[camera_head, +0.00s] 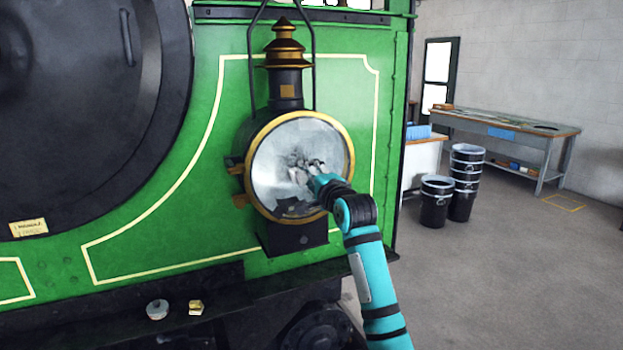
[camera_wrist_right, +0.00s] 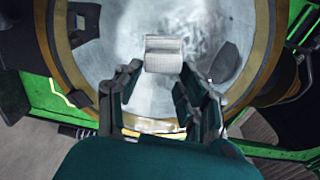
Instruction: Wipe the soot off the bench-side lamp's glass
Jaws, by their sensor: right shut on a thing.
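In the right wrist view the glass (camera_wrist_right: 110,60) shows grey streaks and a dark patch at right. My right gripper (camera_wrist_right: 157,88) is shut on a pale grey ribbed pad (camera_wrist_right: 162,54), which is in front of the glass; I cannot tell whether it touches. In the head view the right gripper (camera_head: 313,173) covers part of the glass. My left gripper is out of view.
A wire handle (camera_head: 312,50) arches over the lamp. A grey round item (camera_head: 157,309) and a brass piece (camera_head: 196,307) are on the ledge below. A workbench (camera_head: 510,122) and black bins (camera_head: 436,200) stand at right, with open floor in front.

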